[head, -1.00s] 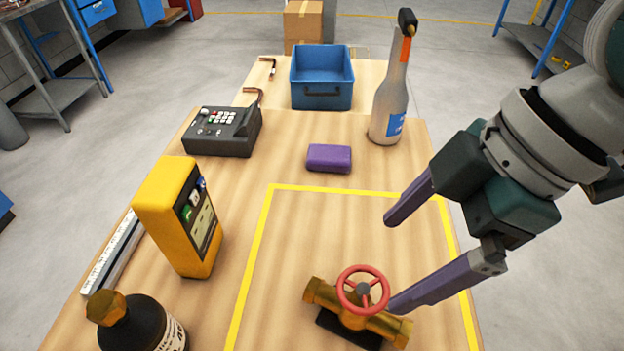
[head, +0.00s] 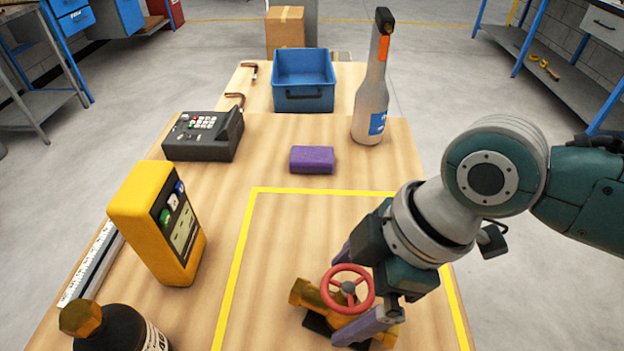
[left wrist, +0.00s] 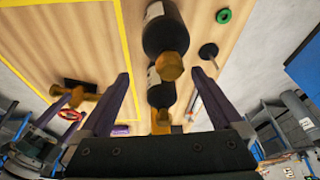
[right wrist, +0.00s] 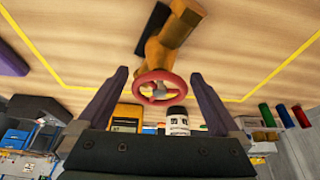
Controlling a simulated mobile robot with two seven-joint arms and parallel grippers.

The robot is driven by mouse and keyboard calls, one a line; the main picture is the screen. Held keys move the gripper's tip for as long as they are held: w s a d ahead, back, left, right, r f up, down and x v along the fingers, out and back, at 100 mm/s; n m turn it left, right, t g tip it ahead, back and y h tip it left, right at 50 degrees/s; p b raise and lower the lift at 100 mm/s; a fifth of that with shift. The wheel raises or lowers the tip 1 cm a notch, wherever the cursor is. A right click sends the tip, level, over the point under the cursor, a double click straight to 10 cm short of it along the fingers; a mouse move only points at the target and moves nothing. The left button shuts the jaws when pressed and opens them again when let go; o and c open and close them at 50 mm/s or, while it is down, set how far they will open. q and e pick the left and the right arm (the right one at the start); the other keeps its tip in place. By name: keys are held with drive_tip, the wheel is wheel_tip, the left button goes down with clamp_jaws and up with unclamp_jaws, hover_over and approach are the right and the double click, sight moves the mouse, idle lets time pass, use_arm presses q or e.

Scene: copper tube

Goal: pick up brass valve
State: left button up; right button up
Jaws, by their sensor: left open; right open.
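The brass valve (head: 305,294) with its red handwheel (head: 347,289) lies on a dark base inside the yellow taped outline on the table. My right gripper (head: 357,296) is open at the valve, its purple fingers near the handwheel and partly hiding the brass body. In the right wrist view the red handwheel (right wrist: 159,88) shows between the two open fingers (right wrist: 160,85); contact cannot be told. In the left wrist view the valve (left wrist: 76,96) is at the left, and my left gripper (left wrist: 160,92) is open, with dark bottles (left wrist: 164,30) beyond its fingers.
A yellow meter (head: 160,225) and a dark bottle (head: 112,330) stand at the left. The taped area's left part is clear.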

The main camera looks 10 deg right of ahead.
clamp_jaws()
idle(0.7)
drive_tip(key=shift+r, duration=0.1)
